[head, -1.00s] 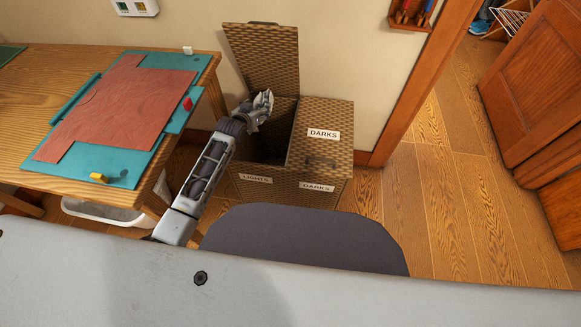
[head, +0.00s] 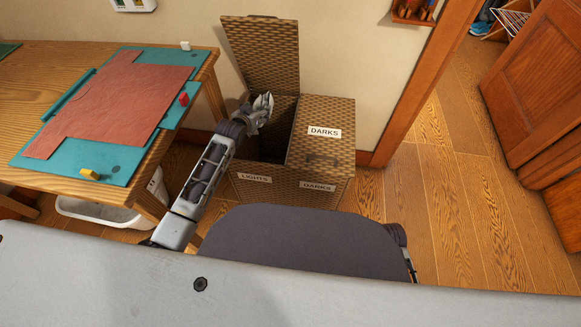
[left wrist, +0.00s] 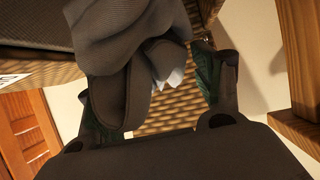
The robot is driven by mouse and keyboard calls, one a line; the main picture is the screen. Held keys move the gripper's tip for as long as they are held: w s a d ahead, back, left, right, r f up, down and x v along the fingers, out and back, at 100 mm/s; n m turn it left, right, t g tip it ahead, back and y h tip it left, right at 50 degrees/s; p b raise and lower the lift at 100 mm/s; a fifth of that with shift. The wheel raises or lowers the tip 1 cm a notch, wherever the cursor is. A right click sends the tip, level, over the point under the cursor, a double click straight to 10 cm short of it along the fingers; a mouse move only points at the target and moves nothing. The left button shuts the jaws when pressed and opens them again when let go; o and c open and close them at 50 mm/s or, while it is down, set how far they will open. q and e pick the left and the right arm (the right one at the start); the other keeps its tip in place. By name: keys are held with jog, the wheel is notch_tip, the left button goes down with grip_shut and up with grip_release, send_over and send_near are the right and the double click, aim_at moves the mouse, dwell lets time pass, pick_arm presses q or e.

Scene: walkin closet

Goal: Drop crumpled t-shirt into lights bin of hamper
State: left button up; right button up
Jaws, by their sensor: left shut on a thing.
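The wicker hamper (head: 328,160) stands against the wall. Its LIGHTS bin (head: 270,158) is open, with the lid (head: 262,55) raised against the wall. The DARKS lid beside it is shut. My left gripper (head: 260,108) is at the back of the LIGHTS opening, near the raised lid. In the left wrist view, my left gripper (left wrist: 158,80) is shut on the crumpled t-shirt (left wrist: 150,40), a bunched grey cloth hanging between its fingers. In the head view the shirt is hard to tell from the gripper. My right gripper is out of view.
A wooden table (head: 30,95) with a teal mat (head: 110,175) and reddish cloth (head: 115,105) is left of the hamper. A white basket (head: 95,212) sits under it. A door frame (head: 425,80) and open floor (head: 440,190) lie to the right.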

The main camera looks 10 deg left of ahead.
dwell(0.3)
pick_arm(q)
jog(key=o, duration=1.2)
jog(key=shift+c, duration=0.2)
jog(key=shift+s, duration=0.2)
jog(key=v, duration=1.1)
jog(key=shift+s+r, duration=0.25)
dwell(0.3)
